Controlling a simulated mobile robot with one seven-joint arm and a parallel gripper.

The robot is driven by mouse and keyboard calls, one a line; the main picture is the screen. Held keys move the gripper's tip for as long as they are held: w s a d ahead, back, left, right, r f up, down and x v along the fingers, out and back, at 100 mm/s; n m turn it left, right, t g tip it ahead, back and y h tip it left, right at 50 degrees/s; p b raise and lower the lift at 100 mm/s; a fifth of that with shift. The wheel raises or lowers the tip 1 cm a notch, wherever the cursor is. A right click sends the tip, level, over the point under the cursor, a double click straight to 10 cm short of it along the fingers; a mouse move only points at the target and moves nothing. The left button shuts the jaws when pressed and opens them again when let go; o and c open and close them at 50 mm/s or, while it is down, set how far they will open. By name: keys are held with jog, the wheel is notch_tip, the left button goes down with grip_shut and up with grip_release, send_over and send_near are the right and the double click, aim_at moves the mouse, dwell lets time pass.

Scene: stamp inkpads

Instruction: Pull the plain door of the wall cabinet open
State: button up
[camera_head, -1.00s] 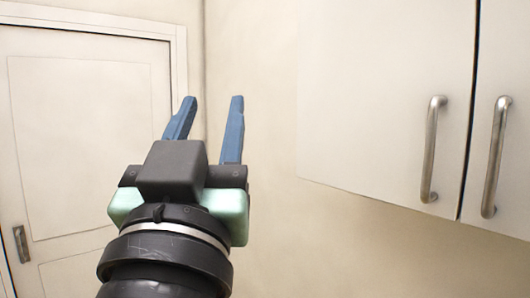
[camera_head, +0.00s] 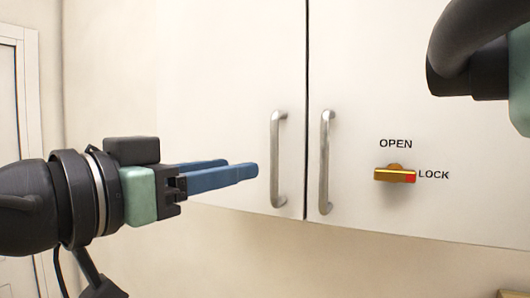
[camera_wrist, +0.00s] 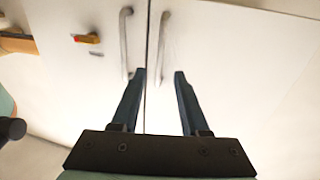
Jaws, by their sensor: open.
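The wall cabinet has two white doors. The plain left door (camera_head: 220,70) is shut, with a vertical metal handle (camera_head: 275,160) near the seam. The right door (camera_head: 400,80) has its own handle (camera_head: 324,165) and a yellow-brown knob (camera_head: 394,174), its red end towards LOCK. My gripper (camera_head: 243,168) is open and empty, left of the plain door's handle, its fingers pointing towards it. In the wrist view the fingertips (camera_wrist: 160,73) lie either side of the line to that handle (camera_wrist: 162,45), which looks beyond them; the exact gap is unclear.
A room door (camera_head: 18,150) stands at the far left. A wooden thing (camera_head: 512,294) shows at the lower right edge and in the wrist view (camera_wrist: 18,43). Bare wall (camera_head: 240,240) lies below the cabinet.

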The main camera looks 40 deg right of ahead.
aim_at(272, 161)
jog(key=d+p, duration=0.1)
jog(key=d, duration=0.1)
jog(key=w+d, duration=0.1)
jog(key=d, duration=0.2)
jog(key=d+p, duration=0.1)
jog(key=d, duration=0.1)
jog(key=shift+w+d+r+p, duration=0.1)
jog(key=shift+w+d+p, duration=0.15)
jog(key=shift+p, duration=0.1)
jog(key=shift+w+d, duration=0.1)
jog(key=shift+d, duration=0.3)
grip_shut()
dwell(0.6)
